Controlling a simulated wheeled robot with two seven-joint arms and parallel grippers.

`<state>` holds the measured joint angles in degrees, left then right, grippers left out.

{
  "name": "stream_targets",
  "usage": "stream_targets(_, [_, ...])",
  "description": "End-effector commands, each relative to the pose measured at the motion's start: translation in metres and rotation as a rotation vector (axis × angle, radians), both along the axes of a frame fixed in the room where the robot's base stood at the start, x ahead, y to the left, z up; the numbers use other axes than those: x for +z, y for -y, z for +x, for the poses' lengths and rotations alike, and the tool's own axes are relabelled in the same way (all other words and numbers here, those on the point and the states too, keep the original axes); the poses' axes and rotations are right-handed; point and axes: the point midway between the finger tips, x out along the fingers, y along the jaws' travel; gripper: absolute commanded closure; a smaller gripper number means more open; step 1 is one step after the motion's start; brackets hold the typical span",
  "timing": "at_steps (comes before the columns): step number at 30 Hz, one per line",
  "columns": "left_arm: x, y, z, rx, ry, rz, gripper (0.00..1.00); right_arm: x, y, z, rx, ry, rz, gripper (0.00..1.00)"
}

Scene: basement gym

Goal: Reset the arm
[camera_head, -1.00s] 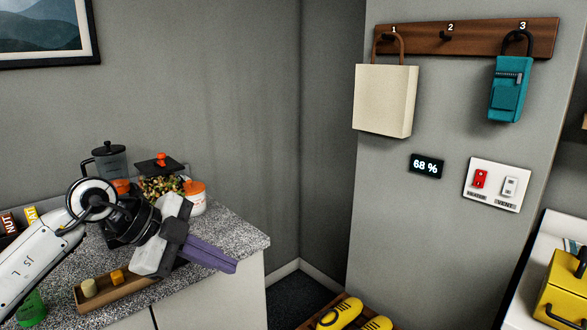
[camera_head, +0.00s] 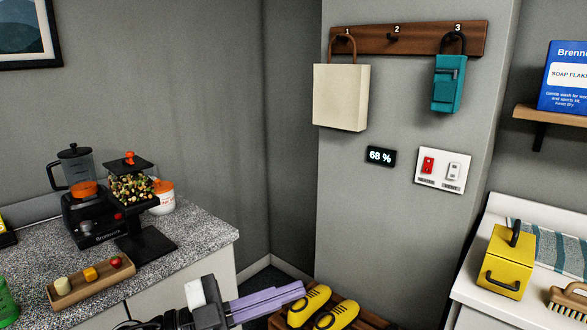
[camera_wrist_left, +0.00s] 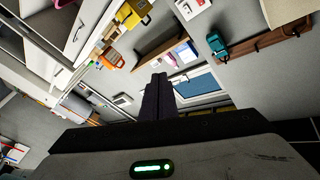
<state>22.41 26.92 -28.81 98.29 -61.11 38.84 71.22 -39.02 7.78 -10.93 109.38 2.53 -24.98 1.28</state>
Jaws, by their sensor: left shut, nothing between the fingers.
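My left gripper (camera_head: 268,300) is low in the middle of the head view, with its purple-grey fingers together and nothing between them. It is in front of the counter's right end, apart from the things on it. The shut fingers also show in the left wrist view (camera_wrist_left: 157,98), pointing away into the room. My right gripper does not show in either view.
The speckled counter (camera_head: 200,235) at left holds a blender (camera_head: 75,175), a dispenser (camera_head: 130,190) and a wooden tray (camera_head: 92,285). Yellow shoes (camera_head: 310,302) sit on a low wooden rack near my gripper. A yellow box (camera_head: 503,265) stands on the white surface at right. A hook rail (camera_head: 420,39) is on the wall.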

Motion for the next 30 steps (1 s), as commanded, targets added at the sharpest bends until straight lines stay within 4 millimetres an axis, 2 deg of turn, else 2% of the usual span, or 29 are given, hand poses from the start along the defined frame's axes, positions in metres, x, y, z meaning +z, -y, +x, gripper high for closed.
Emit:
stream_targets(1, [-0.012, -0.007, -0.001, 0.086, -0.045, -0.101, 1.00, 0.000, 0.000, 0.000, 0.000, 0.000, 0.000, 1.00])
stream_targets(2, [-0.019, -0.014, 0.001, 0.148, -0.067, -0.149, 1.00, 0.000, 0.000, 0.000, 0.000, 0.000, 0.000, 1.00])
stream_targets(5, [-0.058, -0.045, 0.006, 0.375, -0.179, -0.257, 1.00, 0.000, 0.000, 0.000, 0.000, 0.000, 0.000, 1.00])
stream_targets(8, [-0.120, -0.082, -0.002, 0.610, -0.340, -0.282, 1.00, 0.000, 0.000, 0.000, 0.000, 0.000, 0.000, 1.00])
stream_targets(9, [-0.147, -0.095, -0.009, 0.690, -0.407, -0.269, 1.00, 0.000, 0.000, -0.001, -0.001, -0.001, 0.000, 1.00])
stream_targets(11, [-0.186, -0.112, -0.025, 0.791, -0.509, -0.238, 1.00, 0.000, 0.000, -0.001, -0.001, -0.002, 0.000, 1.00])
stream_targets(13, [-0.231, -0.128, -0.051, 0.887, -0.630, -0.186, 1.00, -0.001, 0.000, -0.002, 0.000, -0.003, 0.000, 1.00])
stream_targets(15, [-0.272, -0.139, -0.082, 0.959, -0.751, -0.124, 1.00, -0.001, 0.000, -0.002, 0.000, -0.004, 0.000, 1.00])
stream_targets(18, [-0.320, -0.150, -0.130, 1.024, -0.909, -0.033, 1.00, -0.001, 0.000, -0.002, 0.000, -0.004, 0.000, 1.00])
stream_targets(21, [-0.352, -0.154, -0.172, 1.052, -1.030, 0.042, 1.00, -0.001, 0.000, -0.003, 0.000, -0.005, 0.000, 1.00])
stream_targets(24, [-0.370, -0.154, -0.201, 1.059, -1.112, 0.093, 1.00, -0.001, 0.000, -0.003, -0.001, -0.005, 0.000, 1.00])
stream_targets(27, [-0.379, -0.155, -0.216, 1.060, -1.151, 0.120, 1.00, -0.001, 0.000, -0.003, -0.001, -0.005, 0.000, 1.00])
stream_targets(30, [-0.381, -0.155, -0.221, 1.058, -1.163, 0.129, 1.00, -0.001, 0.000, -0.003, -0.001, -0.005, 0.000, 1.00])
